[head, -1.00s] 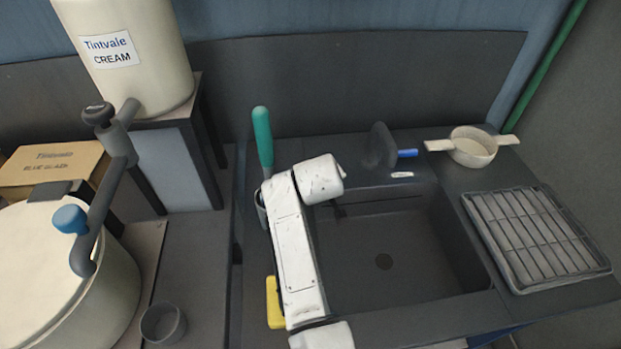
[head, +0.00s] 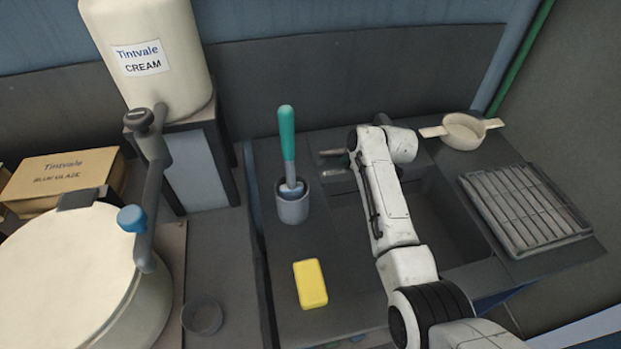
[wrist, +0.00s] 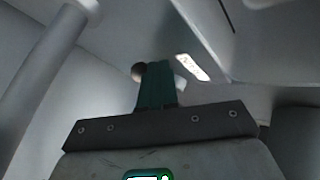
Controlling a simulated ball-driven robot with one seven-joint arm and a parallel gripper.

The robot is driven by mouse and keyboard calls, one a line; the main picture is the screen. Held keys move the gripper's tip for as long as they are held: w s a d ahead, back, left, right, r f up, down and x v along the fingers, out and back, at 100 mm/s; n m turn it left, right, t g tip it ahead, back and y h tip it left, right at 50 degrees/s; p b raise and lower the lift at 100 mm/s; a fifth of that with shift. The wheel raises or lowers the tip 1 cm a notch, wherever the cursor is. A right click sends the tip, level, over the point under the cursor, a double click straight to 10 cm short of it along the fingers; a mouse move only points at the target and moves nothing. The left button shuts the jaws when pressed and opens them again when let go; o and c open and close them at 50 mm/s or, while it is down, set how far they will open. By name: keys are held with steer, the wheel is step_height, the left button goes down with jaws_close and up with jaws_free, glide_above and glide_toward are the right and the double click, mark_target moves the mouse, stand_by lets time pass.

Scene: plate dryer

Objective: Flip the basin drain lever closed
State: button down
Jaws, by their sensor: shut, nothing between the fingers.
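The basin (head: 445,222) is a dark sunken sink in the grey counter. The blue drain lever and the tap at its back edge are hidden behind my arm in the head view. My arm reaches over the left part of the basin to its back edge. In the wrist view my gripper (wrist: 157,72) shows as green fingers, shut together and holding nothing. A small pale marked plate (wrist: 192,67) is just right of the fingertips, and a small dark rounded thing is at their left. I cannot make out the lever there, nor whether the fingers touch it.
A green-handled brush (head: 288,135) stands in a grey cup (head: 292,208) left of the basin. A yellow sponge (head: 310,284) lies in front of it. A drying rack (head: 525,210) and a cream strainer (head: 463,131) are at the right. A large cream pot (head: 70,270) is at the left.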

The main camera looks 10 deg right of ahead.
steer(key=shift+w+d+b, duration=0.3)
steer(key=shift+w+b, duration=0.25)
steer(key=shift+b, duration=0.1)
steer(key=shift+w, duration=0.15)
steer(key=shift+w+d+r, duration=0.15)
steer(key=shift+d+r, duration=0.05)
steer(key=shift+r, duration=0.1)
